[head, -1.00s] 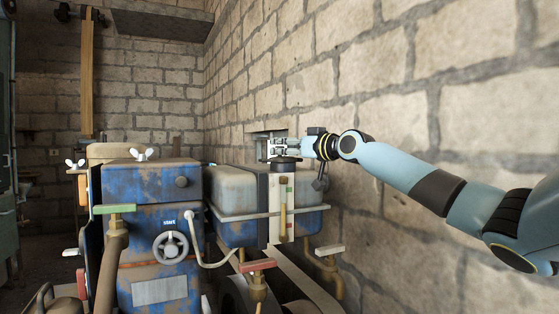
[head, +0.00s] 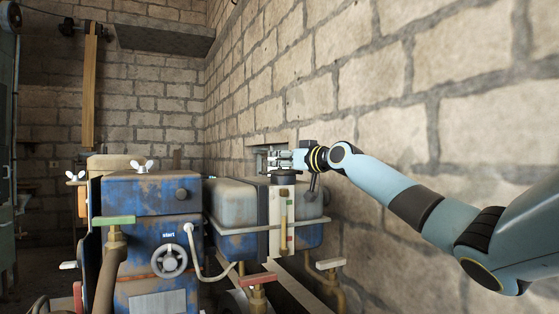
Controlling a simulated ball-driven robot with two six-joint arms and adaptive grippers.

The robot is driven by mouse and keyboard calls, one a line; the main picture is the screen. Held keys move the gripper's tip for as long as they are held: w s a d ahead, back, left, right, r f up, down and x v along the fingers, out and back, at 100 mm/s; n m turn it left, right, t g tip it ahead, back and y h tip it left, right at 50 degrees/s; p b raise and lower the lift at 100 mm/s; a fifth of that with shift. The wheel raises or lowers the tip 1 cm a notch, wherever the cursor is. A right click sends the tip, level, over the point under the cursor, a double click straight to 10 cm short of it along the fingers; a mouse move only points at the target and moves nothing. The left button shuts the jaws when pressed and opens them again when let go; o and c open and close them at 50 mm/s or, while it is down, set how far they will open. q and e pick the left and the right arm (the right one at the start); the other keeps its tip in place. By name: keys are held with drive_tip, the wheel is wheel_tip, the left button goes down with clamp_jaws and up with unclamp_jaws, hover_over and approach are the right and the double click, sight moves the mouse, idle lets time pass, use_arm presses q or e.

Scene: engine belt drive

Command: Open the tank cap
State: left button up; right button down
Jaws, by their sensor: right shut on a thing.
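My left gripper is out of view.
A blue engine block (head: 152,230) with a handwheel (head: 170,261) and wing nuts stands left of the tank. A red-handled valve (head: 258,280) is in front. The stone wall (head: 400,130) runs close along the right, with a small recess behind the gripper.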

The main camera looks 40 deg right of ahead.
drive_tip(key=shift+w+f, duration=0.1)
drive_tip(key=shift+w, duration=0.05)
drive_tip(key=shift+w+f, duration=0.15)
drive_tip(key=shift+f, duration=0.1)
drive_tip(key=shift+b, duration=0.3)
idle(0.3)
